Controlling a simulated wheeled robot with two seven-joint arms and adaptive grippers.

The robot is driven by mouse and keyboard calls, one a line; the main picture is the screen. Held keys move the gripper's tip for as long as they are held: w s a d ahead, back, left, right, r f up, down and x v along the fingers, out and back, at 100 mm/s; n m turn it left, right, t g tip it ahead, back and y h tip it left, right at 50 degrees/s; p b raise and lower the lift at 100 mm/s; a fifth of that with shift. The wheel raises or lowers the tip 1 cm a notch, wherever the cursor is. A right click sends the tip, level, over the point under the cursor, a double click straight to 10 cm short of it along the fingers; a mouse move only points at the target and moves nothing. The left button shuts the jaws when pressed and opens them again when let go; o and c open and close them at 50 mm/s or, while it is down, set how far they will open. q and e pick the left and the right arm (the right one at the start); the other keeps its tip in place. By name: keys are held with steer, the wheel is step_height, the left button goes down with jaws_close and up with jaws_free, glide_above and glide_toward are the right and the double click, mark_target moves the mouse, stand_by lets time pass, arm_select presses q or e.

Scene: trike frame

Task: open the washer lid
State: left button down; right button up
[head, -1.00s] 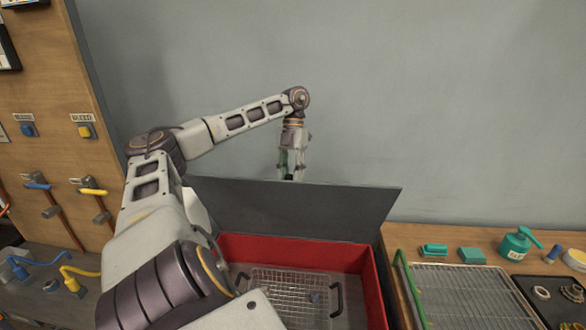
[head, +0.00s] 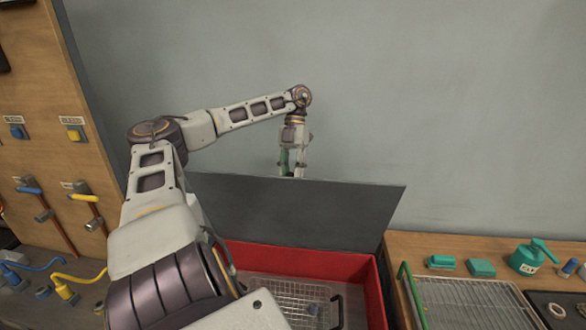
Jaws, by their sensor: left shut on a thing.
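The washer is a red tub (head: 371,290) at the lower middle. Its dark grey lid (head: 300,215) stands raised at the tub's back, tilted up, with the tub's inside showing below it. My left gripper (head: 291,170) is at the lid's top edge, pointing down, with its fingertips partly hidden behind the lid. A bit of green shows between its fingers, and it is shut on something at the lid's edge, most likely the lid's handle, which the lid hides. My right gripper is out of view.
A wire basket (head: 290,293) with a small part sits in the tub. On the right bench are a draining rack (head: 465,305), a green bottle (head: 527,258) and green blocks (head: 481,268). On the left are a wooden panel (head: 40,150) with valves, and hoses.

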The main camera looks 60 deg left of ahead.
arm_select(q)
steer(key=shift+a+f, duration=0.2)
steer(key=shift+f, duration=0.25)
steer(key=c, duration=1.5)
jaws_free()
steer(key=o, duration=0.3)
steer(key=shift+w+a, duration=0.15)
steer(key=shift+o, duration=0.3)
steer(key=shift+w+a+f, duration=0.15)
steer(key=shift+a+f, duration=0.05)
steer(key=shift+a, duration=0.25)
steer(key=v, duration=1.2)
steer(key=shift+d+r, duration=0.1)
steer(key=shift+r, duration=0.05)
